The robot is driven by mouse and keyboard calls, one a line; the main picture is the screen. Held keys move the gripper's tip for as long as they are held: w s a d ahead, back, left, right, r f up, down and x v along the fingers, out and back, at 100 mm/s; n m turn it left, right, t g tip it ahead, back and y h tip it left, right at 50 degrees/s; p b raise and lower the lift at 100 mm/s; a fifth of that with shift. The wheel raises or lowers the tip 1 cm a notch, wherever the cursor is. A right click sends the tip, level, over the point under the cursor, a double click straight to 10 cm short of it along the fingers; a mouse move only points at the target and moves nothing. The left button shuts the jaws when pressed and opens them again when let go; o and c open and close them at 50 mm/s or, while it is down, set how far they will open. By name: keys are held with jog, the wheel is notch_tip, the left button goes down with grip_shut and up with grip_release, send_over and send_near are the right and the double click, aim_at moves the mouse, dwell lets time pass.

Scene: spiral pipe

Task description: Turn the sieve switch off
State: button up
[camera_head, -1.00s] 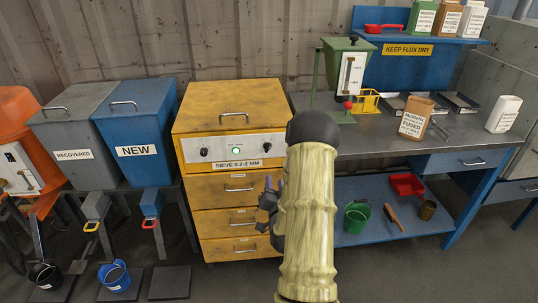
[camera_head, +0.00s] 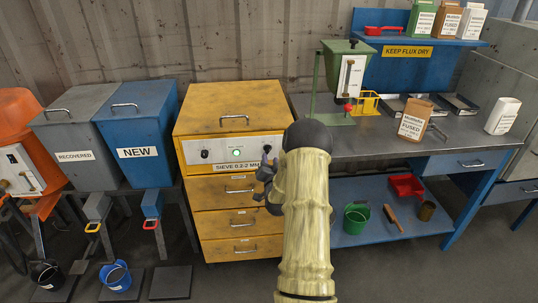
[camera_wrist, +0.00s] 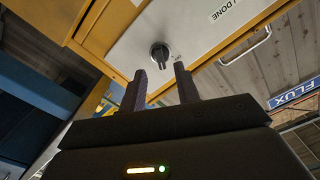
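The yellow sieve cabinet (camera_head: 232,115) has a white front panel labelled SIEVE 0.2-2 MM. The panel carries a lit green light (camera_head: 237,152), a black knob at its left (camera_head: 205,154) and a right-hand black knob (camera_head: 267,149), seen just above my gripper. In the wrist view a black knob (camera_wrist: 159,52) stands on the white panel (camera_wrist: 195,25), between and beyond my fingertips. My gripper (camera_wrist: 160,68) is open and empty, its fingers apart and pointing at that knob. In the head view my gripper (camera_head: 266,168) is at the panel's right end. Contact cannot be told.
A blue NEW bin (camera_head: 137,130) and a grey RECOVERED bin (camera_head: 75,140) stand left of the cabinet. A workbench (camera_head: 370,140) with a green hopper (camera_head: 333,75) stands to its right. Cabinet drawers (camera_head: 238,220) lie below the panel.

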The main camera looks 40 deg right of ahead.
aim_at(268, 151)
jog(key=shift+x, duration=2.05)
jog(key=shift+c, duration=0.2)
grip_shut()
